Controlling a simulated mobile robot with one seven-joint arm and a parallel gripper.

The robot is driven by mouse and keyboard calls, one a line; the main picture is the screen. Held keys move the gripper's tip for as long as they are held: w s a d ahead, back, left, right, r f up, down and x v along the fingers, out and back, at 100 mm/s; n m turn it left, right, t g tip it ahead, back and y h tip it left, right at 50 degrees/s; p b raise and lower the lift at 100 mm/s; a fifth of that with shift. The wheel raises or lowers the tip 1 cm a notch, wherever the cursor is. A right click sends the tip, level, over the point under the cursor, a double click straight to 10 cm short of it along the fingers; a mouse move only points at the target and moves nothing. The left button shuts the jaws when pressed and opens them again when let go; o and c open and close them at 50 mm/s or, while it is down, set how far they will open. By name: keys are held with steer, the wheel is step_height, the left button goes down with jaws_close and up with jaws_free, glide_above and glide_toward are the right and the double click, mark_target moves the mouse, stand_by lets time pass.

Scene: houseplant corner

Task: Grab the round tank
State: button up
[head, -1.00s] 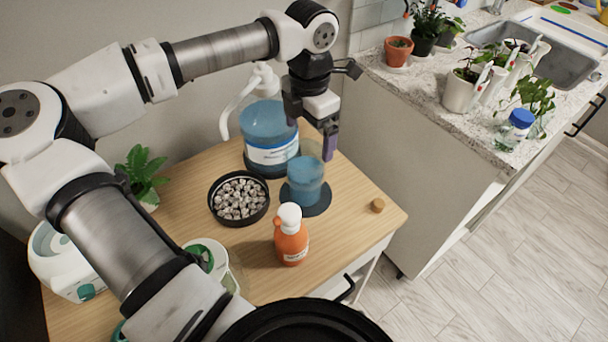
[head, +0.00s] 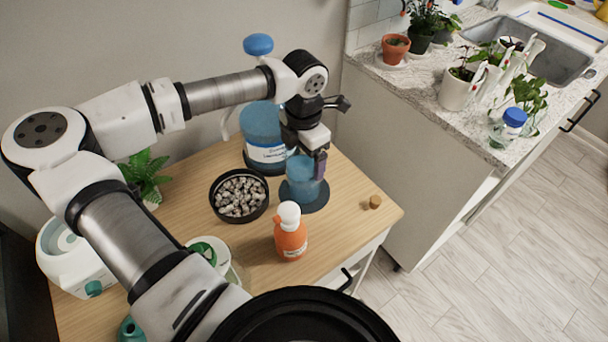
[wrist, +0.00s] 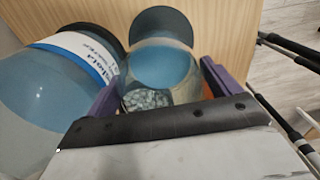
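The round tank (head: 302,178) is a clear cylinder with blue liquid, standing upright on a dark round base (head: 316,202) on the wooden table. In the wrist view the tank (wrist: 163,68) lies between the two purple fingers of my gripper (wrist: 163,78). The fingers are apart, one on each side, with a visible gap on the left; I cannot tell whether the right finger touches. In the head view my gripper (head: 318,165) is down at the tank's upper part and hides some of it.
A large blue-liquid jug (head: 263,130) stands close behind left of the tank. A black bowl of pebbles (head: 240,196) is to its left, an orange bottle (head: 290,235) in front, a cork (head: 375,202) to the right. The table's right front is mostly clear.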

steer(key=c, duration=1.7)
steer(key=shift+r, duration=0.2)
